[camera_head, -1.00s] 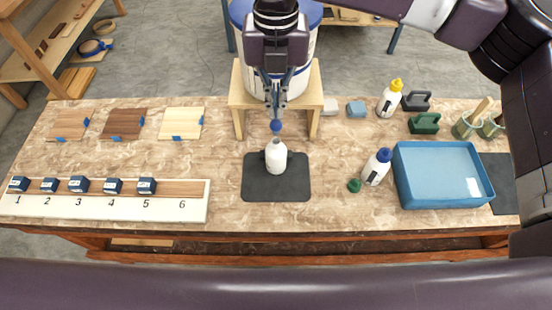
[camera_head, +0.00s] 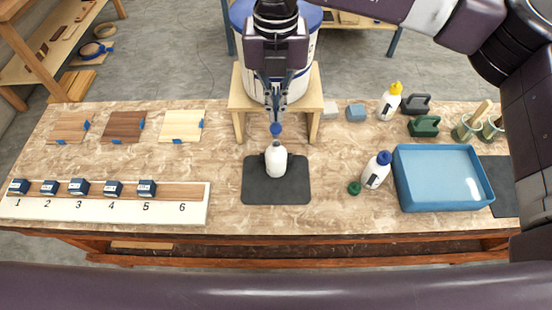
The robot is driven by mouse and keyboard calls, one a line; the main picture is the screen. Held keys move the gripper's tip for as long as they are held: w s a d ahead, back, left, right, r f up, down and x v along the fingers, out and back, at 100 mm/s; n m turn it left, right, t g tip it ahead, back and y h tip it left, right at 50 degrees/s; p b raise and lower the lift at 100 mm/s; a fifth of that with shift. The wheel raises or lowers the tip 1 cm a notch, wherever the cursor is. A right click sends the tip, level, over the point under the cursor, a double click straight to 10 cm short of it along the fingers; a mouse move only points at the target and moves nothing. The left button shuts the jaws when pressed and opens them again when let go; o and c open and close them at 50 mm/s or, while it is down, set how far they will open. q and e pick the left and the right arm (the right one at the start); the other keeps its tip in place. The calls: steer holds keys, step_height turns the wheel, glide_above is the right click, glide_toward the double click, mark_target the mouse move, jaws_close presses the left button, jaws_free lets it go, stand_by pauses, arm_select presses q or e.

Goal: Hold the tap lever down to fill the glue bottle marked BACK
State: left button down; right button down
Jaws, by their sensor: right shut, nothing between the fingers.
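An uncapped white bottle (camera_head: 276,161) stands upright on the dark mat (camera_head: 252,187); no marking on it is readable. A blue knob (camera_head: 275,129), which looks like the tap's lever end, shows just above its neck. The large white tub (camera_head: 308,60) with a blue lid stands on a wooden stand behind. My right gripper (camera_head: 276,108) comes down in front of the tub. It is shut and empty, with its fingertips just above the knob; whether they touch it I cannot tell. The gripper hides most of the tap. My left gripper is not in view.
A green cap (camera_head: 354,188) lies beside a blue-capped bottle (camera_head: 376,170). A blue tray (camera_head: 443,203), a yellow-capped bottle (camera_head: 389,102) and green and dark tools are at right. Wood squares and a numbered board (camera_head: 100,210) are at left. Bare tabletop lies between board and mat.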

mark_target(276, 124)
steer(key=shift+f, duration=0.2)
stand_by(0.4)
steer(key=shift+f+b, duration=2.35)
steer(key=shift+b, duration=0.1)
steer(key=shift+r, duration=0.1)
stand_by(4.8)
